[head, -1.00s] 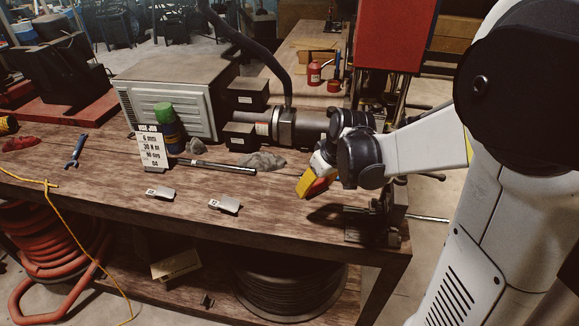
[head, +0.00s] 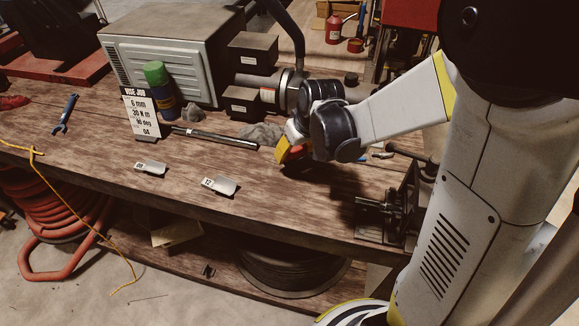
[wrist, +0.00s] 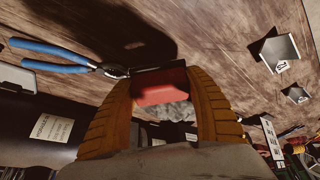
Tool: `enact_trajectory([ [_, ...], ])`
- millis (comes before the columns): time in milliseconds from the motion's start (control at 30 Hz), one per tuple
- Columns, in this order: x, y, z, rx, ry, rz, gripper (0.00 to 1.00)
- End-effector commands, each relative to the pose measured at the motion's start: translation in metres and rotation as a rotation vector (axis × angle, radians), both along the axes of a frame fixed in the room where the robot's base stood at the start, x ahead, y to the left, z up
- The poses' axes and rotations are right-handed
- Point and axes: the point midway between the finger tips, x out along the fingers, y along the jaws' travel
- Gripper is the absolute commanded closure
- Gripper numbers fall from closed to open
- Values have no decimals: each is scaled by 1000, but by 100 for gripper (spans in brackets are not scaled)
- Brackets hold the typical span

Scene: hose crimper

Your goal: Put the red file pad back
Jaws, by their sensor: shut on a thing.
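The red file pad (wrist: 163,86) is a red block with a dark edge, held between the two ribbed yellow-brown fingers of my gripper (wrist: 160,88) in the wrist view. In the head view my gripper (head: 282,153) is over the workbench (head: 110,148), right of the end of a black rod. A bit of red (head: 297,153) shows at its fingers there; the wrist hides most of the rest. I cannot tell whether the pad touches the bench.
Two tagged metal plates (head: 150,167) (head: 221,186) lie near the bench's front edge. A job card (head: 141,113), spray can (head: 160,88), black rod (head: 214,136) and grey rag (head: 262,133) stand or lie behind. Blue-handled pliers (wrist: 52,56) lie close to my gripper. The front middle is clear.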

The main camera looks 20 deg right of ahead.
Motion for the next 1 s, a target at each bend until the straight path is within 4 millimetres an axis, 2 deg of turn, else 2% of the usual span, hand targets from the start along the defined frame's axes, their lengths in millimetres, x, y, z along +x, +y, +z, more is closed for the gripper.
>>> enact_trajectory([
  [100, 2, 11, -8, -2, 0, 1, 71],
  [233, 2, 13, -15, -1, 0, -1, 71],
  [467, 3, 13, -48, -1, 0, -1, 71],
  [833, 2, 13, -52, -1, 0, -1, 71],
  [867, 2, 13, -52, -1, 0, -1, 33],
  [900, 2, 13, -51, -1, 0, -1, 20],
  [933, 2, 13, -51, -1, 0, -1, 16],
  [1000, 2, 13, -51, -1, 0, -1, 16],
])
